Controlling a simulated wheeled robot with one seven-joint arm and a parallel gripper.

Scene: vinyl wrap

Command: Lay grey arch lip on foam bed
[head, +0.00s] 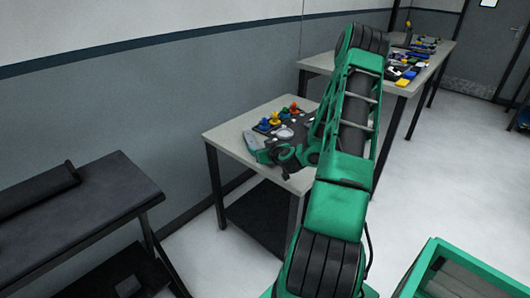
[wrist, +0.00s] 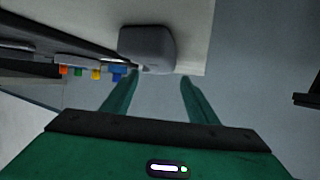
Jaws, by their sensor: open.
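A grey rounded block (wrist: 147,45), likely the grey arch lip, lies near the edge of the pale tabletop (wrist: 190,30) in the wrist view. It also shows as a pale grey piece (head: 250,140) at the left of the small table in the head view. My gripper (wrist: 160,78) is open, with its two green fingers apart and nothing clearly between them. Its left fingertip is close to the block's near edge; I cannot tell whether they touch. In the head view my gripper (head: 264,155) is low over the table, beside the grey piece. I cannot make out the foam bed for certain.
Coloured knobs (head: 275,120) stand in a row behind my gripper. A dark bench (head: 95,205) with a long dark piece (head: 38,190) stands at the left. A farther table (head: 405,62) holds several small items. A green-framed box (head: 465,270) is at lower right. The floor between is clear.

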